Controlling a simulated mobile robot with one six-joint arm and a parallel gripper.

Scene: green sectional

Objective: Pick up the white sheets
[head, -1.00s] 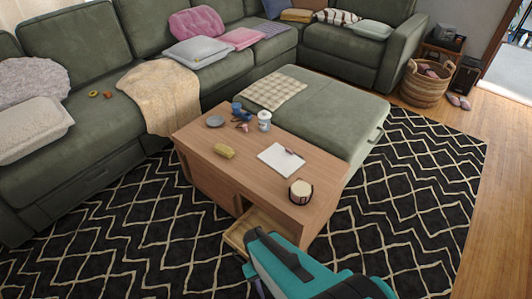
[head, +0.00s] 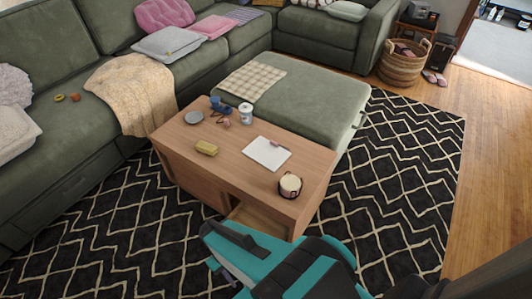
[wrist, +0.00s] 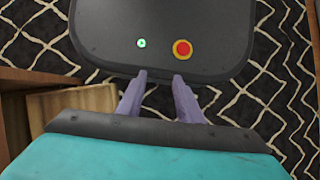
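The white sheets (head: 267,152) lie flat on top of the wooden coffee table (head: 228,160), near its middle, with a small pinkish-brown item at their upper edge. My gripper (head: 221,272) is low in front of the table, below the level of its top and apart from the sheets. In the wrist view my gripper (wrist: 158,85) shows two purple fingers spread apart with nothing between them. The sheets do not show in the wrist view.
A round tan-and-dark container (head: 290,186), a yellowish block (head: 206,148), a white jar (head: 246,113), blue cups (head: 216,103) and a grey dish (head: 194,117) stand on the table. An open drawer (head: 245,217) juts out towards my arm. Patterned rug (head: 400,180) is clear to the right.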

